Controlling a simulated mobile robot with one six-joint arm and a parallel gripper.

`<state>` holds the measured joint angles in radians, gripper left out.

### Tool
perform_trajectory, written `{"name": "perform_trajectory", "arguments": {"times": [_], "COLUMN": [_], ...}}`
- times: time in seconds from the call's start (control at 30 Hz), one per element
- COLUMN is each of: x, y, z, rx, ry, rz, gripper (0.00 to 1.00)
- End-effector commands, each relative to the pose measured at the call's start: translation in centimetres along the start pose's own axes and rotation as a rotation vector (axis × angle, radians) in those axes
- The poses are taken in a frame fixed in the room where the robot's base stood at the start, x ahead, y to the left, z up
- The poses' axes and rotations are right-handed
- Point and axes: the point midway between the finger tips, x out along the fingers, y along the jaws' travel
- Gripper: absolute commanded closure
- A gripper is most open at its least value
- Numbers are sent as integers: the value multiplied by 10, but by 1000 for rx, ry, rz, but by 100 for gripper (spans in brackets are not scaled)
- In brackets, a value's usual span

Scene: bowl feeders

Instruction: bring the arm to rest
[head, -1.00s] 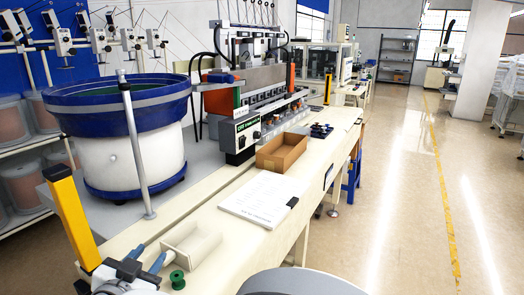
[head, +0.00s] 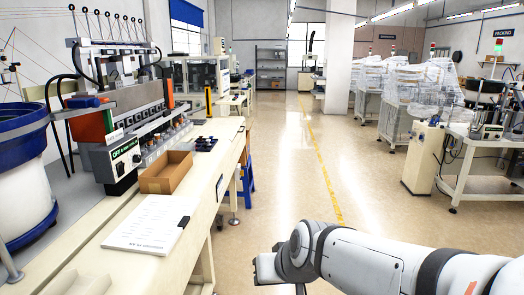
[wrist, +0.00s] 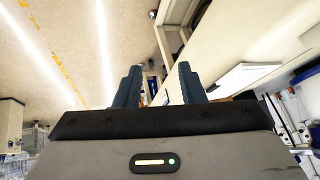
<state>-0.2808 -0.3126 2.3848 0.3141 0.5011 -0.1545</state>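My arm (head: 350,258) reaches in from the lower right of the head view, over the floor to the right of the bench. Its end, with my gripper (head: 264,268), is near the bottom middle, apart from the bench edge; the fingers are hard to make out there. In the wrist view my gripper (wrist: 157,82) shows two blue-grey fingers standing apart with a clear gap. Nothing is held between them.
The long cream bench (head: 75,250) runs along the left, with a paper stack (head: 150,222), a brown open box (head: 166,173) and a machine (head: 125,160). A blue bowl feeder (head: 22,130) is at far left. The aisle floor (head: 290,170) is clear; wrapped racks (head: 415,90) stand right.

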Motion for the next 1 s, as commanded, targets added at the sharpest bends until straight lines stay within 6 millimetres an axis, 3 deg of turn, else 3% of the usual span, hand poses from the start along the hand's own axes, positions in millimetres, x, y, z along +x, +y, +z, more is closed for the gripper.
{"name": "perform_trajectory", "arguments": {"times": [0.03,0.1,0.2,0.3,0.43,1.0], "x": [-12,-25,-44,-56,-61,-61], "y": [27,56,86,104,105,105], "z": [19,47,82,106,118,118], "rx": [29,62,107,142,160,160], "ry": [-49,-129,-223,-286,-323,-323], "rz": [53,118,197,250,280,280], "gripper": [64,64,64,64,64,64]}}
